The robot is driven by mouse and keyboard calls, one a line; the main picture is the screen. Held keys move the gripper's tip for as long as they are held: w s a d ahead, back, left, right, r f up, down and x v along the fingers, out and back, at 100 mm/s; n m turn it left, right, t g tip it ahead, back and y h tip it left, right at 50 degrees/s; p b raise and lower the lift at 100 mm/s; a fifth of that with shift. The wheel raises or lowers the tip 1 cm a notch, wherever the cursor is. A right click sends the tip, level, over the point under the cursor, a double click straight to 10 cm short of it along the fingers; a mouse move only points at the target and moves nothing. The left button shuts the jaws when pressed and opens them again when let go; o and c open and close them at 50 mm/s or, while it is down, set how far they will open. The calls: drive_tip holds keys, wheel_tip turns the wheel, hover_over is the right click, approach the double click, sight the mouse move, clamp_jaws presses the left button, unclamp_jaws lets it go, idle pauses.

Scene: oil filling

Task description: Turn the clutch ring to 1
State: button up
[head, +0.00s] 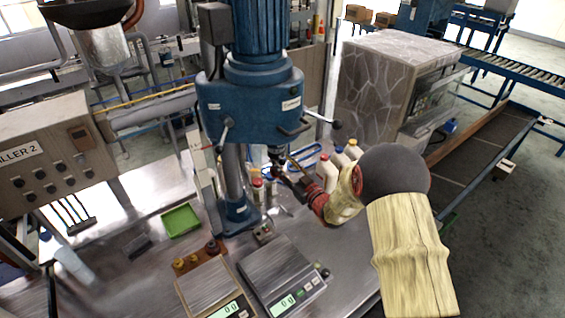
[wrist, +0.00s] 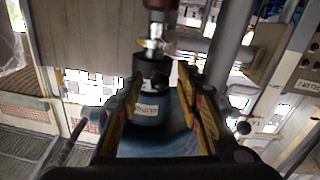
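The blue drill-press-like machine head (head: 250,105) stands at the centre of the head view, with a dark spindle (head: 277,155) under it. In the wrist view, a dark ring-like collar (wrist: 152,68), likely the clutch ring, sits on the spindle beside the blue housing (wrist: 150,140). A small label there is too blurred to read, and I see no legible numbers on the collar. My gripper (wrist: 160,78) is open, its two yellow-edged fingers on either side of the collar with gaps visible. In the head view my gripper (head: 288,176) is just right of the spindle, small and partly hidden.
Handles with black knobs (head: 336,125) stick out from the machine head near my arm. Bottles (head: 327,172) stand behind my wrist. Two scales (head: 283,272), a green tray (head: 181,220) and a control box (head: 55,155) are on the left and front.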

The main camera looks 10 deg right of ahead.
drive_tip(key=shift+x, duration=0.8)
drive_tip(key=c, duration=0.3)
clamp_jaws()
